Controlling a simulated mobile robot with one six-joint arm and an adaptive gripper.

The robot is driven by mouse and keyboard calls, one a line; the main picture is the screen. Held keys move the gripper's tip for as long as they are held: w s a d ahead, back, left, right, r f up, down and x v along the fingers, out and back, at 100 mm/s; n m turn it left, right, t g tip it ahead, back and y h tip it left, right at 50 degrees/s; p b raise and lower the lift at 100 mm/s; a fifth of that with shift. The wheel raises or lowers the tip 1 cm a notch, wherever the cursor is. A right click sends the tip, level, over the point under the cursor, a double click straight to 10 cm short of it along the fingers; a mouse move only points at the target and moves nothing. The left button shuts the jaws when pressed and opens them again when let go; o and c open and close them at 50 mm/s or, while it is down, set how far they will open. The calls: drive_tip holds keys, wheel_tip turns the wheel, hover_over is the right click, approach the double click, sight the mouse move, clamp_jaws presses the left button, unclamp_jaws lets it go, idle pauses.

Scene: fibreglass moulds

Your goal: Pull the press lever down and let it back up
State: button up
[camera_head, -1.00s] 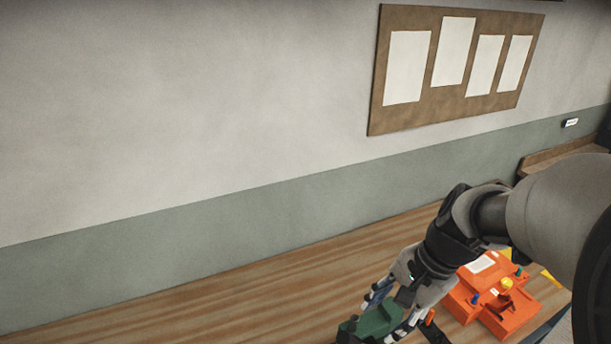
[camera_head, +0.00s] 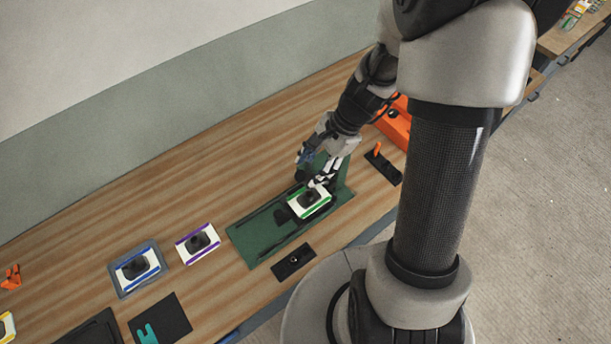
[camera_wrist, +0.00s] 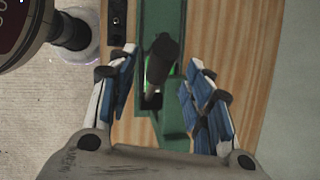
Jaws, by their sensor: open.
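The green press (camera_head: 343,178) stands on a long green base (camera_head: 250,243) on the wooden bench. A white, green-edged piece with a dark block (camera_head: 312,199) lies on the base below my gripper. My gripper (camera_head: 313,167) is open at the top of the press. In the wrist view the green press (camera_wrist: 176,20) runs between the spread fingers of my gripper (camera_wrist: 163,60). A dark lever handle (camera_wrist: 162,55) lies between the fingers, with a visible gap on each side. The lever is mostly hidden by my gripper in the head view.
A purple-edged piece (camera_head: 198,243) and a blue-edged piece in a tray (camera_head: 150,284) lie left of the press. A black plate (camera_head: 293,262) lies in front. A black-based orange switch (camera_head: 377,150) and an orange fixture (camera_head: 394,124) are to the right.

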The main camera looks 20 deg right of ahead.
sight(309, 173)
drive_tip(key=x, duration=0.5)
drive_tip(key=shift+f+b, duration=0.15)
drive_tip(key=shift+b, duration=0.25)
drive_tip(key=shift+c, duration=0.5)
clamp_jaws()
